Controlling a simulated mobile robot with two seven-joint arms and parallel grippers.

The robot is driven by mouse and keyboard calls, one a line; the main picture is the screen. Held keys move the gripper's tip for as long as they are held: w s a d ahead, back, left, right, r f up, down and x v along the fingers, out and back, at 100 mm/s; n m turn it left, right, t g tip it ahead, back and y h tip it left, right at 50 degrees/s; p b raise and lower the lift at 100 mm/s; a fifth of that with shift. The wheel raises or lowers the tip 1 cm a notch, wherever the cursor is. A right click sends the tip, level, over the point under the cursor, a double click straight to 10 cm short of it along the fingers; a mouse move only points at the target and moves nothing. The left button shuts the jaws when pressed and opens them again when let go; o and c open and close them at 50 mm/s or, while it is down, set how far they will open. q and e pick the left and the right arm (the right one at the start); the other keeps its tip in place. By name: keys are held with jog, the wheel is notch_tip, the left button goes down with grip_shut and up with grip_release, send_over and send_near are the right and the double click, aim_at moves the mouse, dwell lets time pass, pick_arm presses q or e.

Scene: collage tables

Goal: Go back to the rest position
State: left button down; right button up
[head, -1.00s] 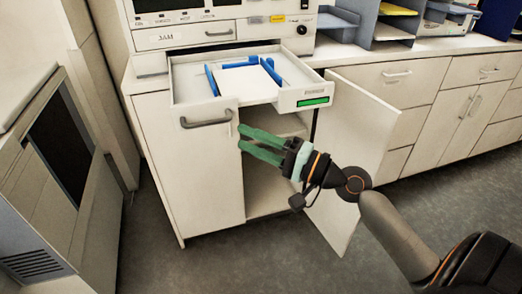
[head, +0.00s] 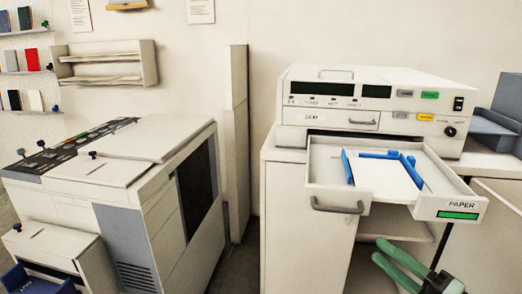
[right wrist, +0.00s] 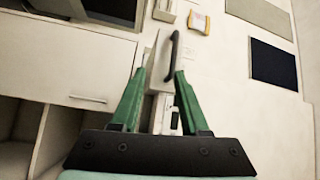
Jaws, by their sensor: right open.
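My right gripper (head: 379,251) shows at the bottom right of the head view. Its two green fingers are apart with nothing between them, and they appear in front of the open compartment below the paper drawer. In the right wrist view the gripper (right wrist: 160,74) also shows its fingers spread and empty, with a dark handle (right wrist: 172,48) seen beyond the tips. The paper drawer (head: 335,192) is pulled out, with white paper (head: 385,180) between blue guides (head: 348,167). My left gripper is not in view.
The white machine (head: 420,88) stands on a cabinet (head: 305,245) whose open door (head: 490,245) is at the right. A large copier (head: 135,180) stands at the left, with a wall shelf (head: 105,65) behind it. A narrow strip of floor lies between copier and cabinet.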

jog(key=s+a+f+n+g+h+p, duration=0.25)
jog(key=f+n+g+h+p, duration=0.2)
jog(key=f, duration=1.15)
pick_arm(q)
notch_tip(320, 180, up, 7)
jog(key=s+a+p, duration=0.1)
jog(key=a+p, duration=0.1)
jog(key=p, duration=0.2)
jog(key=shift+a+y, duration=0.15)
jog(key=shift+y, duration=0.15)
pick_arm(e)
jog(key=s+a+f+n+g+h, duration=0.2)
jog(key=s+a+f+n, duration=0.5)
jog(key=s+f, duration=0.4)
jog(key=shift+s+a+f+n+g, duration=0.45)
jog(key=shift+s+n, duration=0.1)
jog(key=shift+s, duration=0.55)
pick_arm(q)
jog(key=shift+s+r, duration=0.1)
